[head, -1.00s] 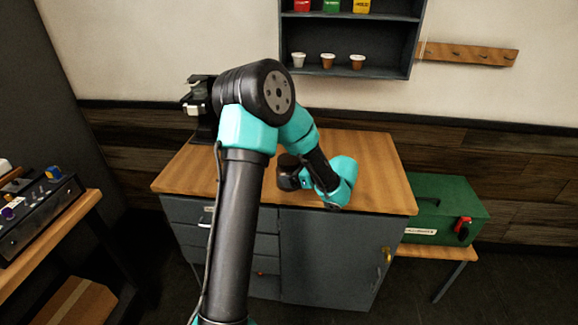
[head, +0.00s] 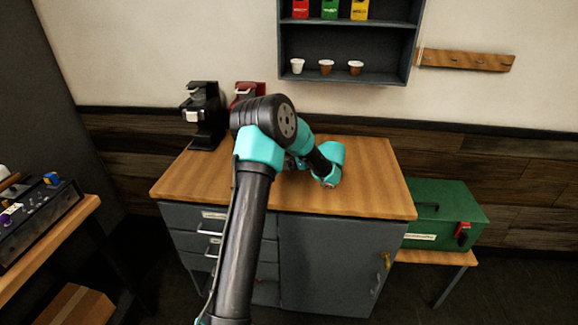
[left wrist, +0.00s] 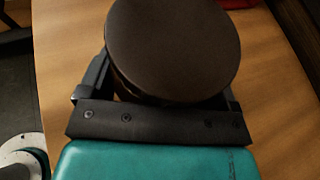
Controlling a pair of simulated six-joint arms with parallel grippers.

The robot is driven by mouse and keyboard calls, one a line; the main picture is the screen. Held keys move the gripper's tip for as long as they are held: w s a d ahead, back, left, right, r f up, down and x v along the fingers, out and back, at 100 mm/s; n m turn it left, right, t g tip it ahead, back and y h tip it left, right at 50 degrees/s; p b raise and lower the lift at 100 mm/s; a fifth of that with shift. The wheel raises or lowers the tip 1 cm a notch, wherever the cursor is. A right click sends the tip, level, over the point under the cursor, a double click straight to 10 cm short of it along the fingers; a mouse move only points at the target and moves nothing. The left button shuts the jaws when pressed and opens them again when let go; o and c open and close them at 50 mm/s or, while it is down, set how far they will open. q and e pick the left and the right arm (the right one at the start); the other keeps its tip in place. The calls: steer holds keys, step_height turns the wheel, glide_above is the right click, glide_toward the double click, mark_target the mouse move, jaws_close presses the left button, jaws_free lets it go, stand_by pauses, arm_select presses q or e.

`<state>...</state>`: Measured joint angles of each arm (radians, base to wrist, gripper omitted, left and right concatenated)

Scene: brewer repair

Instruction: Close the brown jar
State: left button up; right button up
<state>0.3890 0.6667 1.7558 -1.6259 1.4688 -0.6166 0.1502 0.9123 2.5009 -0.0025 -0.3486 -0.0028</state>
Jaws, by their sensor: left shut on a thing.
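A dark brown round disc, like a jar lid (left wrist: 172,45), fills the top middle of the left wrist view. My left gripper (left wrist: 165,95) is shut on it, with a finger on either side. A brown rim shows just under the disc; I cannot tell whether a jar is below it or how the lid sits. In the head view my left arm bends over the counter, and its elbow hides most of the gripper and what it holds. I cannot make out a separate open jar. My right gripper is not in view.
A black coffee machine (head: 204,115) and a red one (head: 247,92) stand at the back left of the wooden counter (head: 375,190). The counter's right side is clear. A shelf (head: 345,75) with several small cups hangs above. A green toolbox (head: 445,210) stands at right.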

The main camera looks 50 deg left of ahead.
arm_select(q)
steer(key=shift+w+a, duration=0.2)
steer(key=shift+w+a+f, duration=0.15)
steer(key=shift+f, duration=1.6)
steer(key=shift+f, duration=0.1)
steer(key=o, duration=1.7)
